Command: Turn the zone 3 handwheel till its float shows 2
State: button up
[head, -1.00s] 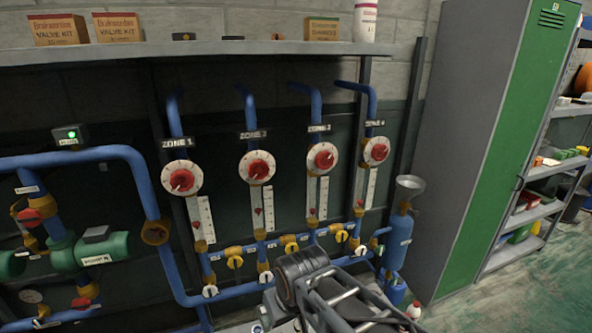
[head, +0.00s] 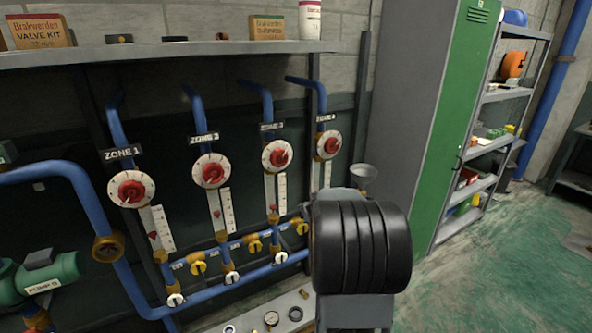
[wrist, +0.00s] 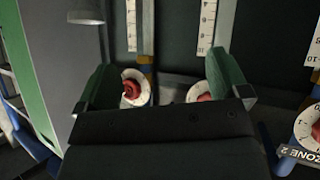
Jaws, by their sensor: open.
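The zone 3 handwheel (head: 277,156) is a red knob on a round white dial, third from the left on the wall. Its white scale (head: 281,192) hangs below it, with a small red float (head: 273,217) low on it; the exact reading is too small to tell. In the wrist view, my gripper (wrist: 165,75) has two green fingers spread wide with nothing between them. The zone 3 handwheel (wrist: 200,93) shows there beyond the right finger, partly hidden and apart from it. In the head view my black arm hides the gripper.
Zone 1 (head: 131,190), zone 2 (head: 212,173) and zone 4 (head: 329,145) handwheels flank it on blue pipes. A shelf (head: 200,52) runs above. A funnel (head: 363,172) stands at right, before a grey-green cabinet (head: 452,110).

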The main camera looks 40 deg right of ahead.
jog(key=w+d+r+n+t, duration=0.1)
jog(key=w+r+t, duration=0.3)
jog(key=w, duration=0.1)
jog(key=n+t+y, duration=0.2)
jog(key=t+y, duration=0.2)
send_near(281, 159)
jog(key=w, duration=0.2)
jog(key=w+p, duration=0.1)
jog(key=w, duration=0.2)
jog(key=w+d, duration=0.1)
jog(key=w, duration=0.2)
jog(key=shift+w+f+p, duration=0.15)
jog(key=shift+w+p, duration=0.05)
jog(key=shift+p, duration=0.1)
jog(key=shift+s, duration=0.1)
jog(key=c, duration=0.9)
jog(key=shift+m+p, duration=1)
jog(key=shift+p, duration=0.2)
jog(key=o, duration=0.9)
jog(key=shift+d+f, duration=0.1)
